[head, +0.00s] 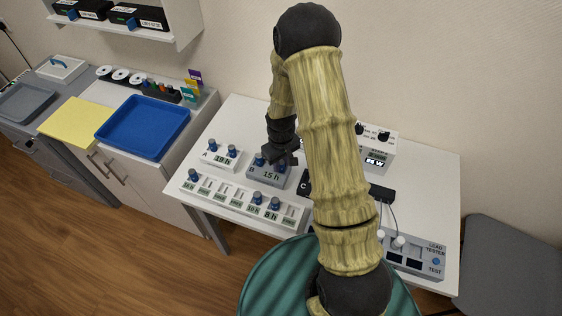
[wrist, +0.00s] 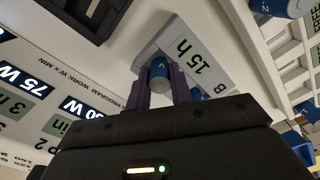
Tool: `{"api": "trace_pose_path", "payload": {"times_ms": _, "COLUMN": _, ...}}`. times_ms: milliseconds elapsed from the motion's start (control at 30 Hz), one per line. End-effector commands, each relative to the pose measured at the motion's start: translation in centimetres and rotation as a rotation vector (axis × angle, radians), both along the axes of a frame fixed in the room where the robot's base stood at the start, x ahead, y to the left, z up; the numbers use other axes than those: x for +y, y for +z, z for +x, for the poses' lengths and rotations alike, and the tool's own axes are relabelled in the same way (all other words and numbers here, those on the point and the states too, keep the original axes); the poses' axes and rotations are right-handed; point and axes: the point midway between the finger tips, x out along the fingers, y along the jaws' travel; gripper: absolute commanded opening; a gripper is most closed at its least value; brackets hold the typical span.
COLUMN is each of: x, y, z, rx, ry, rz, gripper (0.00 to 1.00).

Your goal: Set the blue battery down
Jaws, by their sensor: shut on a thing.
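The blue battery is between my gripper's two fingers in the wrist view (wrist: 159,70). My gripper (head: 284,158) is shut on it, at the grey unit B (head: 266,177) marked 15 h. The battery's lower part shows as a bit of blue under the fingers in the head view. It is at the right-hand side of unit B's top. I cannot tell whether it is seated in a slot or just above it. Another blue battery (head: 259,160) stands at the left side of unit B, and it also shows beside my finger in the wrist view (wrist: 196,94).
Unit A (head: 222,157) with blue batteries stands to the left. A long charger strip (head: 235,198) with several slots and batteries lies in front. A lead tester (head: 415,258) and a black unit C are to the right. A blue tray (head: 143,126) rests on the left cabinet.

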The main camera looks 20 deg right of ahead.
Motion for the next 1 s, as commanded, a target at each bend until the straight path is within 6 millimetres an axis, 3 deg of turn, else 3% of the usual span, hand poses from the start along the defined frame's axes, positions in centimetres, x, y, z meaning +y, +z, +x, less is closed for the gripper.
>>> {"api": "trace_pose_path", "payload": {"times_ms": 67, "x": 0.0, "y": -0.3, "z": 0.0, "rx": 0.0, "ry": 0.0, "rz": 0.0, "gripper": 0.0}}
{"api": "trace_pose_path", "payload": {"times_ms": 100, "x": 0.0, "y": -0.3, "z": 0.0, "rx": 0.0, "ry": 0.0, "rz": 0.0, "gripper": 0.24}}
{"api": "trace_pose_path", "payload": {"times_ms": 200, "x": 0.0, "y": -0.3, "z": 0.0, "rx": 0.0, "ry": 0.0, "rz": 0.0, "gripper": 0.43}}
{"api": "trace_pose_path", "payload": {"times_ms": 667, "x": 0.0, "y": 0.6, "z": 0.1, "rx": -0.002, "ry": 0.0, "rz": 0.001, "gripper": 0.44}}
{"api": "trace_pose_path", "payload": {"times_ms": 1000, "x": 0.0, "y": 5.5, "z": 0.1, "rx": -0.004, "ry": 0.0, "rz": 0.0, "gripper": 0.44}}
